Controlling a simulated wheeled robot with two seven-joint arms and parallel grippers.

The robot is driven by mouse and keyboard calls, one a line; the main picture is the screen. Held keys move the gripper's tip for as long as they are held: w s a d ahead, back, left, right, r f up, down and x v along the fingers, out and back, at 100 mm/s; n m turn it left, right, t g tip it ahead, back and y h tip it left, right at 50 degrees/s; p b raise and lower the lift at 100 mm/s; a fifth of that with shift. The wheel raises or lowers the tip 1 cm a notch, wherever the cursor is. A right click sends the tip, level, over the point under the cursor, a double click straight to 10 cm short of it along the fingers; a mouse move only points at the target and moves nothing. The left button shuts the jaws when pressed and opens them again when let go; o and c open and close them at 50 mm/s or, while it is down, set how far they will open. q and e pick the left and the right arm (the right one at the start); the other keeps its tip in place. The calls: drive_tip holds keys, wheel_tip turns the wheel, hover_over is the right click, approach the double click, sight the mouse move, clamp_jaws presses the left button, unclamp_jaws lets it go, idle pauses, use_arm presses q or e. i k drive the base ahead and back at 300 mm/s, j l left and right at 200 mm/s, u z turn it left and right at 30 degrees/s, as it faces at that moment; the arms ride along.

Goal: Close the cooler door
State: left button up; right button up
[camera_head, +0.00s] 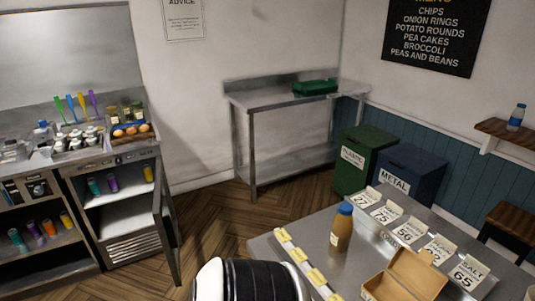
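The cooler (108,221) stands at the left, under a steel counter. Its door (168,225) is open, swung out on the right side of the cooler and seen nearly edge-on. The open front shows a shelf with several coloured bottles (112,184) on it and a vented panel (130,247) low down. Neither of my grippers is in view. A black and white part of my own body shows at the bottom middle, apart from the door in the picture.
Condiments and a tray of eggs (132,130) stand on the counter top. A steel table (262,97) stands at the back. A counter (330,262) with a brown bottle (341,229) and an open box (405,277) is at lower right. Wooden floor (212,220) right of the door is clear.

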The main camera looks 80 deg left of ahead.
sight(168, 232)
drive_tip(key=k+u, duration=0.25)
drive_tip(key=u, duration=0.2)
drive_tip(key=k+j+u, duration=0.15)
drive_tip(key=u, duration=0.25)
drive_tip(key=j+u, duration=0.15)
drive_tip(key=u, duration=2.25)
drive_tip(key=i+u, duration=0.2)
drive_tip(key=i, duration=0.45)
drive_tip(key=i+l+u, duration=0.2)
drive_tip(key=i, duration=0.45)
